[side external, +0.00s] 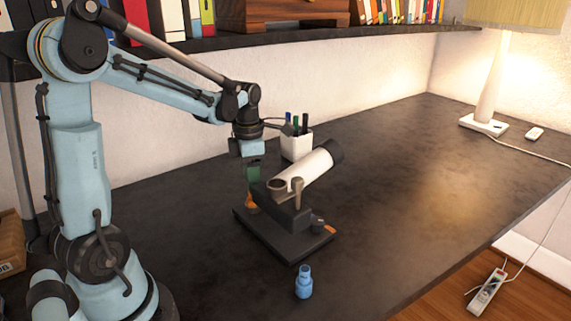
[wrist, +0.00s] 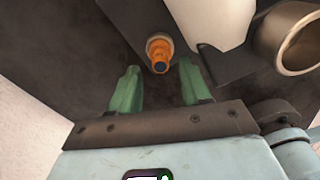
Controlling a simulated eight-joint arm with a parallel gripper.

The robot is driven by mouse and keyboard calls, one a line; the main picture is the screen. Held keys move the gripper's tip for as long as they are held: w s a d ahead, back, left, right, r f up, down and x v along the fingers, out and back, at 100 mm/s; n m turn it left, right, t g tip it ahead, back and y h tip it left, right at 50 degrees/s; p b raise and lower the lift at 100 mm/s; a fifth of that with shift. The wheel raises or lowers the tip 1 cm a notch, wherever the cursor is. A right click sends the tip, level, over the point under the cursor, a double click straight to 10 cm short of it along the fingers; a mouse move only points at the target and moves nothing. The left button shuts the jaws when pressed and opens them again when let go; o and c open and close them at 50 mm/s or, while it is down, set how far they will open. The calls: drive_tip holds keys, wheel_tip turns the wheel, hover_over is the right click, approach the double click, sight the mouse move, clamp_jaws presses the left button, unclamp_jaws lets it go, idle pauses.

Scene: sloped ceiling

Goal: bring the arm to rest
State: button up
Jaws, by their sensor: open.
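My gripper (side external: 253,172) has green fingers and points down over the left corner of a dark device. Its fingers are apart with nothing between them, and the wrist view shows both fingertips (wrist: 160,84). A small orange piece (side external: 251,203) stands below the gripper at the device's left corner. In the wrist view the orange piece (wrist: 159,50) lies just beyond the gap between the fingers, apart from them. The device has a black base (side external: 287,245), a tilted white tube (side external: 303,172) with a dark end, and a ring-shaped holder (wrist: 298,38).
A blue stepped piece (side external: 304,283) stands on the dark table in front of the device. A white pen cup (side external: 297,145) stands behind the tube. A lamp (side external: 490,95) stands at the back right. A shelf (side external: 280,32) runs along the wall.

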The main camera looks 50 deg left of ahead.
wheel_tip(320, 180, up, 9)
wheel_tip(320, 180, down, 13)
drive_tip(key=shift+r, duration=0.1)
wheel_tip(320, 180, up, 27)
drive_tip(key=d, duration=0.2)
drive_tip(key=shift+d+m, duration=0.3)
drive_tip(key=shift+d, duration=0.1)
idle(1.3)
